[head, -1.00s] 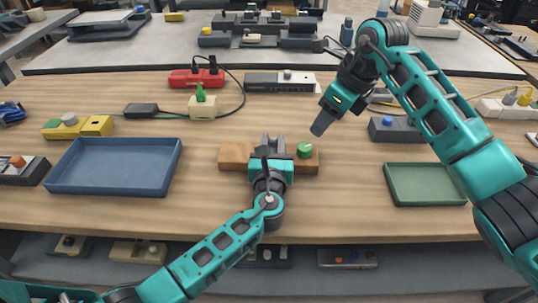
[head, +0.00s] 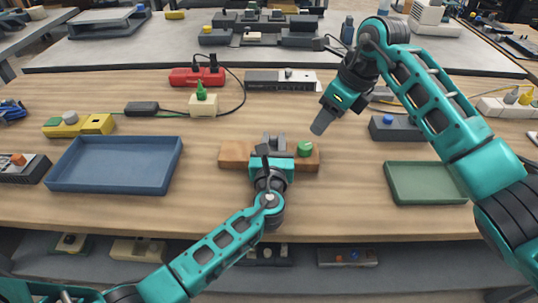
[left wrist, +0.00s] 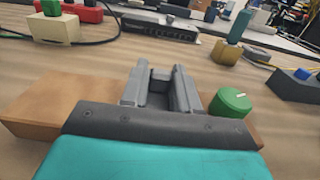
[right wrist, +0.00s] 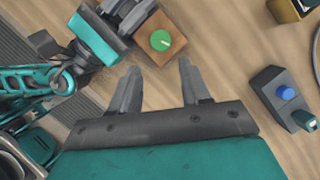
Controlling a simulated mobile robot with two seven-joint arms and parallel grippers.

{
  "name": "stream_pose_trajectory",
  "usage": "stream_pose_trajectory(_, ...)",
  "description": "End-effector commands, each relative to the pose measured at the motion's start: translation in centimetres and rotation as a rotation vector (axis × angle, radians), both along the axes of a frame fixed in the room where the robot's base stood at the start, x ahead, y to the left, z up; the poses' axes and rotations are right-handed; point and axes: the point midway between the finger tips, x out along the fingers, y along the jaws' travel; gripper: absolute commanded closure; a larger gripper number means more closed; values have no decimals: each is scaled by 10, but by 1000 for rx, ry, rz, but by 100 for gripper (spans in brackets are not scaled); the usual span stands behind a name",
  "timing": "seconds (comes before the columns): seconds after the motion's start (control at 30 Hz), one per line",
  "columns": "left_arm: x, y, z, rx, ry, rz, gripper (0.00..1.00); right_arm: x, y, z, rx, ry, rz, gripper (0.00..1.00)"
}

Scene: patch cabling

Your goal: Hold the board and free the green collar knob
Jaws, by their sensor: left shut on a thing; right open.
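The brown wooden board (head: 235,155) lies on the table in the middle of the head view. The green collar knob (head: 305,148) sits at the board's right end. It also shows in the left wrist view (left wrist: 230,102) and the right wrist view (right wrist: 160,40), with a pale mark on its top. My left gripper (head: 272,143) is shut on the board just left of the knob; its fingers hide the board's middle. My right gripper (head: 320,126) hangs above the table, up and right of the knob and apart from it. Its fingers are open and empty in the right wrist view (right wrist: 158,80).
A blue tray (head: 115,188) lies left and a green tray (head: 428,200) right of the board. A grey box with a blue button (head: 390,130) stands behind the green tray. A cream box with a green top (head: 202,105) and a red block (head: 183,78) stand behind the board.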

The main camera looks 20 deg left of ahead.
Motion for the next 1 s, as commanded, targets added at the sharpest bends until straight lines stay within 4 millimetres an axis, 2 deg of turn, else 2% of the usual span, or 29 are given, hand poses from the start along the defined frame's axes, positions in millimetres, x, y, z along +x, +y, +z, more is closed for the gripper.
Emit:
stream_pose_trajectory(0.03, 0, 0, 0, 0, 1, 0, 100, 0, 2, 1, 8, 0, 1, 48)
stream_pose_trajectory(0.13, 0, 0, 0, 0, 1, 0, 100, 0, 14, 5, 70, 1, 4, 38)
stream_pose_trajectory(0.2, 0, 0, 0, 0, 1, 0, 100, -1, 30, 12, 156, 5, 6, 33)
stream_pose_trajectory(0.27, 0, 0, 0, 0, 1, 0, 100, -2, 49, 23, 261, 14, 3, 33)
stream_pose_trajectory(0.4, 0, 0, 0, 0, 1, 0, 100, -4, 96, 62, 569, 55, -35, 33)
stream_pose_trajectory(0.5, 0, 0, 0, 0, 1, 0, 100, -1, 122, 97, 795, 104, -95, 33)
stream_pose_trajectory(0.6, 0, 0, 0, 0, 1, 0, 100, 4, 139, 135, 1012, 167, -176, 33)
stream_pose_trajectory(0.7, 0, 0, 0, 0, 1, 0, 100, 16, 146, 171, 1219, 242, -286, 33)
stream_pose_trajectory(0.8, 0, 0, 0, 0, 1, 0, 100, 33, 145, 201, 1408, 327, -420, 33)
stream_pose_trajectory(0.9, 0, 0, 0, 0, 1, 0, 100, 55, 137, 225, 1580, 420, -580, 33)
stream_pose_trajectory(1.0, 0, 0, 0, 0, 1, 0, 100, 79, 123, 239, 1727, 518, -766, 33)
